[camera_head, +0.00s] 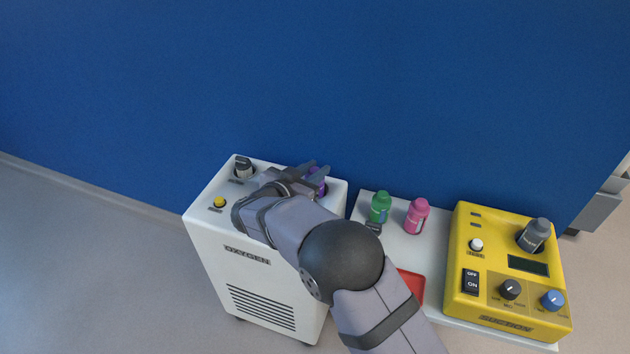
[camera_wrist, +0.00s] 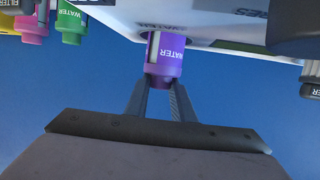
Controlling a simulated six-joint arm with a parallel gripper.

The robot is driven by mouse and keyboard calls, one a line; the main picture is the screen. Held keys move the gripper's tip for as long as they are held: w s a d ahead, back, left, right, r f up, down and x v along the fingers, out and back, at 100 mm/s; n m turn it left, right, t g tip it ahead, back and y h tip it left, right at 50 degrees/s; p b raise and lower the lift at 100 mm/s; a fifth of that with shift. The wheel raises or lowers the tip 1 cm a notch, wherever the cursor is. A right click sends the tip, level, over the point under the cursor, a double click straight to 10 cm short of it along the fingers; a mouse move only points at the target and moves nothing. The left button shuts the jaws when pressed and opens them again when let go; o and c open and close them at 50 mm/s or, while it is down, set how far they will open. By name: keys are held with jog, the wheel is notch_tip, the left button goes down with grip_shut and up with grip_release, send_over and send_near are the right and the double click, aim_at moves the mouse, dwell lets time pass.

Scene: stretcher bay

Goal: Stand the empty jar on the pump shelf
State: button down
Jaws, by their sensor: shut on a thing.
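My gripper (camera_head: 317,170) is at the back right corner of the white oxygen unit's top. In the wrist view my gripper (camera_wrist: 162,88) is shut on a purple jar (camera_wrist: 170,52) marked WATER. The jar also shows partly behind the fingers in the head view (camera_head: 317,184). It is upright at the oxygen unit's top; whether it touches the unit I cannot tell. A pale strip shows on its side; its fill is unclear. The white shelf (camera_head: 405,248) beside the yellow suction pump (camera_head: 462,250) holds a green jar (camera_head: 380,207) and a pink jar (camera_head: 416,215).
A red tray (camera_head: 413,283) lies on the shelf, partly behind my arm. A blue wall stands behind.

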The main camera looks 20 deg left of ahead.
notch_tip(320, 180, up, 10)
jog(key=shift+f+p, duration=0.1)
jog(key=shift+p, duration=1.15)
